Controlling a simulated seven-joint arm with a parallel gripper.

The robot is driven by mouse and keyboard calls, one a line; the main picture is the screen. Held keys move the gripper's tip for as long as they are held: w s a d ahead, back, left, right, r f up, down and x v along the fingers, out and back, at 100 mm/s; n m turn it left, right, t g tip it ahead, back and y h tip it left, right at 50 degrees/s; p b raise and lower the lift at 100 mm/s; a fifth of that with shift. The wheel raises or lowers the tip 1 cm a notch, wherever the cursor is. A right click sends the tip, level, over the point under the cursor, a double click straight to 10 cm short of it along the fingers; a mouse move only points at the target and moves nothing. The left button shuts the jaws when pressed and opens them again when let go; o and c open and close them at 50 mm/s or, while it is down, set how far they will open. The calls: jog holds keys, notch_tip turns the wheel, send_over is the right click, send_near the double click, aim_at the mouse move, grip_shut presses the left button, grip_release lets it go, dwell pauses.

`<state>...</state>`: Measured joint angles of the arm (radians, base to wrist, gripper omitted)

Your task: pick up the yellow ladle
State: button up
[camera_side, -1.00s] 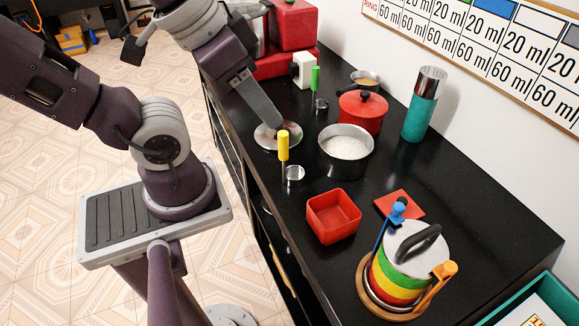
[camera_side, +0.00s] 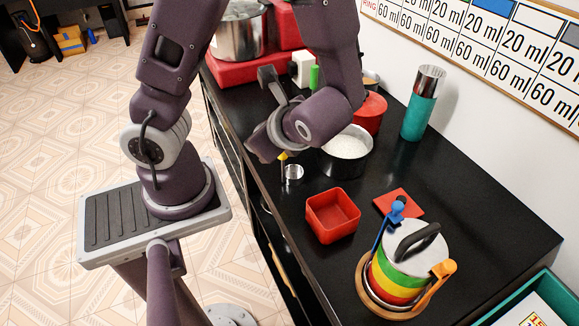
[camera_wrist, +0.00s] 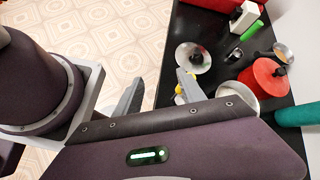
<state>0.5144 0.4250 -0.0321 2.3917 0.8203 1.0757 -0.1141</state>
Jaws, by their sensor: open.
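The yellow ladle (camera_side: 294,173) stands on the black counter near its left edge, its small metal cup low and its handle upright. In the side view only the lower tip of the yellow handle shows; my arm's end hides the rest. In the wrist view a bit of the yellow handle (camera_wrist: 179,91) shows beside the right finger, partly hidden by it. My gripper (camera_wrist: 158,80) is open, with floor showing between its fingers. The handle appears close to the right finger; I cannot tell whether they touch. The side view does not show the fingers clearly.
A metal pot with white contents (camera_side: 347,153) stands just right of the ladle. A red pot (camera_wrist: 265,76), a green-handled ladle (camera_wrist: 252,30) and a round metal lid (camera_wrist: 193,57) are close by. A red square bowl (camera_side: 334,216) stands nearer the front.

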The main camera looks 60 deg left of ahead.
jog(key=w+a+f+m+t+y, duration=0.1)
jog(key=w+a+f+m, duration=0.1)
jog(key=f+m, duration=0.1)
jog(key=w+a+f+m+t+y, duration=0.1)
jog(key=w+a+f+m+t, duration=0.1)
jog(key=f+m, duration=0.1)
jog(key=w+a+f+m+t+y, duration=0.1)
jog(key=w+a+f+m, duration=0.1)
jog(key=f, duration=0.1)
jog(key=shift+w+m+t, duration=0.15)
jog(key=shift+m+t, duration=0.15)
jog(key=shift+m, duration=0.1)
grip_shut()
